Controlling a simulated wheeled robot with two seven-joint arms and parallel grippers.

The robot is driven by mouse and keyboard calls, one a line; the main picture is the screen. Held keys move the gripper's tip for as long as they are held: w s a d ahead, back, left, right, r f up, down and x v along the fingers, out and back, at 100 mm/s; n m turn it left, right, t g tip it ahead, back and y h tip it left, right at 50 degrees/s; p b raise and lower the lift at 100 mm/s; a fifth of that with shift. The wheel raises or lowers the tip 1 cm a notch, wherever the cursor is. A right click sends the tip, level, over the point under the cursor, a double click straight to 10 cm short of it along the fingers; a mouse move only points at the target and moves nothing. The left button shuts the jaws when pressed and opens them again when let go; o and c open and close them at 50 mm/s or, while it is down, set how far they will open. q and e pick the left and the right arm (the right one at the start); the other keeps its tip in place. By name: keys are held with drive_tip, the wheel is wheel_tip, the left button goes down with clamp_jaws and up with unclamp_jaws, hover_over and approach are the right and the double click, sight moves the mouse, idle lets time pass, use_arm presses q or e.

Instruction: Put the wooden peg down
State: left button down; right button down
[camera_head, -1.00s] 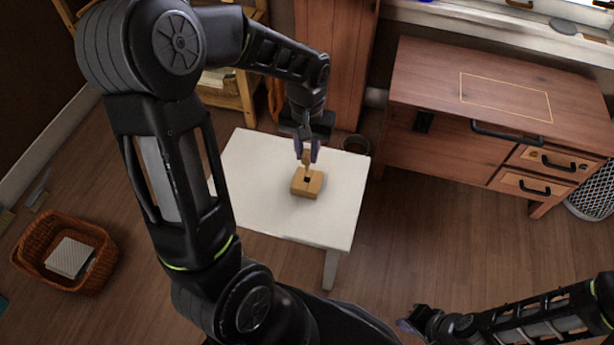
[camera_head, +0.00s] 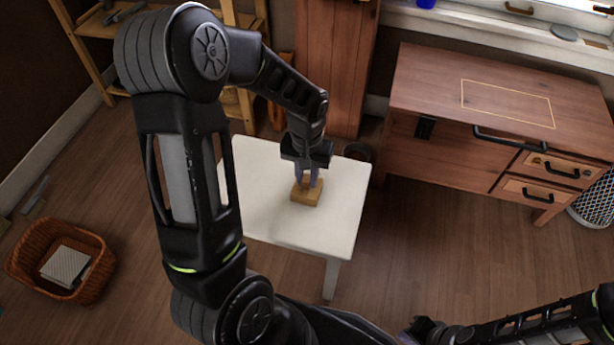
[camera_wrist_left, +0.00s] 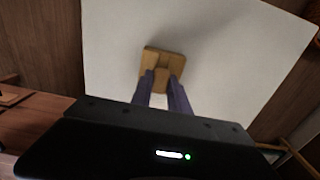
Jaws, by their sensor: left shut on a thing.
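My left gripper (camera_head: 307,181) points down over the white table and is shut on the wooden peg (camera_head: 306,180). Only a little of the peg shows between the purple fingers; it also shows in the left wrist view (camera_wrist_left: 161,76). The tan wooden block (camera_head: 305,198) lies on the table directly under the fingers, and also appears in the left wrist view (camera_wrist_left: 153,54). The peg's lower end meets the block where its square hole was visible; how deep it sits is hidden. My right gripper (camera_head: 416,330) is partly visible at the bottom edge, its jaws unclear.
The white table (camera_head: 265,215) is otherwise bare. A wooden desk (camera_head: 450,90) with drawers stands to the right. A wicker basket (camera_head: 20,262) holding a light box (camera_head: 66,266) is on the floor at left. A dark round bin (camera_head: 357,152) stands behind the table.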

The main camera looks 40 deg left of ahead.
sight(307, 178)
use_arm(q)
drive_tip(key=shift+s+f+b, duration=0.1)
drive_tip(key=shift+f+b, duration=0.4)
drive_tip(key=shift+f, duration=0.1)
drive_tip(key=c, duration=1.3)
unclamp_jaws()
drive_tip(key=shift+o, duration=0.2)
drive_tip(key=shift+r, duration=0.1)
drive_tip(key=shift+r+p, duration=0.2)
drive_tip(key=shift+p, duration=0.1)
wheel_tip(307, 178, up, 13)
drive_tip(key=p, duration=0.3)
drive_tip(key=shift+f+p, duration=0.15)
drive_tip(key=shift+p, duration=0.2)
